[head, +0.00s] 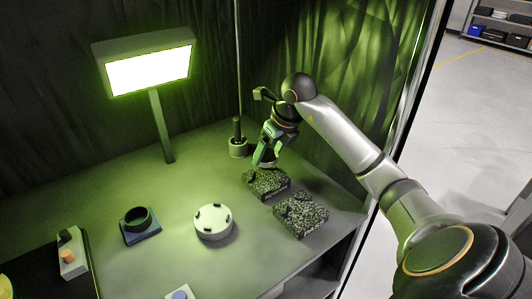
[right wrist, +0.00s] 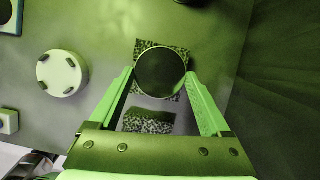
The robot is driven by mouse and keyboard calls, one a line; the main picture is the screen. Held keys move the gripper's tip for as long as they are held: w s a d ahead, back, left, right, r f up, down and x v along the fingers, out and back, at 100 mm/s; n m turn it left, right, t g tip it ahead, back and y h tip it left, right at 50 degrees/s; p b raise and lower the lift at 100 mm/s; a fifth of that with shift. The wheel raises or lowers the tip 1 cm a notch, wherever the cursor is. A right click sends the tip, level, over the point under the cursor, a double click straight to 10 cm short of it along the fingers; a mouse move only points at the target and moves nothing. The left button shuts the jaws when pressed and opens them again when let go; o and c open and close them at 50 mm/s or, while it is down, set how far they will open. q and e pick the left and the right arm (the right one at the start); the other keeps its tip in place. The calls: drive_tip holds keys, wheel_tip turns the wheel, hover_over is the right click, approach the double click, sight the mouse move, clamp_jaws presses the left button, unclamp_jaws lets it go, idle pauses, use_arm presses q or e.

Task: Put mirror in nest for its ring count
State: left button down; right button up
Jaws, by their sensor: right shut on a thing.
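My right gripper (head: 265,163) is over the far one of two black-and-white speckled blocks (head: 266,184), near the table's right side. In the right wrist view its fingers (right wrist: 161,76) are shut on a dark round disc, the mirror (right wrist: 161,72), whose face looks plain and dark. The mirror overlaps the far speckled block (right wrist: 144,46), and I cannot tell if they touch. The near speckled block (head: 301,214) also shows between the fingers in the right wrist view (right wrist: 148,122). No ring marks are readable. My left gripper is not in view.
A white round fixture with dark pads (head: 213,223) stands left of the blocks. Further left are a black ring on a blue base (head: 138,221) and a box with an orange knob (head: 70,257). A lit lamp (head: 150,72) and a dark-handled post (head: 238,142) stand behind.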

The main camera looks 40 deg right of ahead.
sight(265, 179)
drive_tip(key=shift+f+b, duration=1.9)
drive_tip(key=shift+f, duration=0.75)
drive_tip(key=shift+f+b, duration=0.45)
drive_tip(key=shift+f, duration=0.2)
drive_tip(key=o, duration=1.3)
drive_tip(key=shift+c, duration=0.2)
drive_tip(key=shift+o, duration=0.3)
drive_tip(key=shift+a+f, duration=0.1)
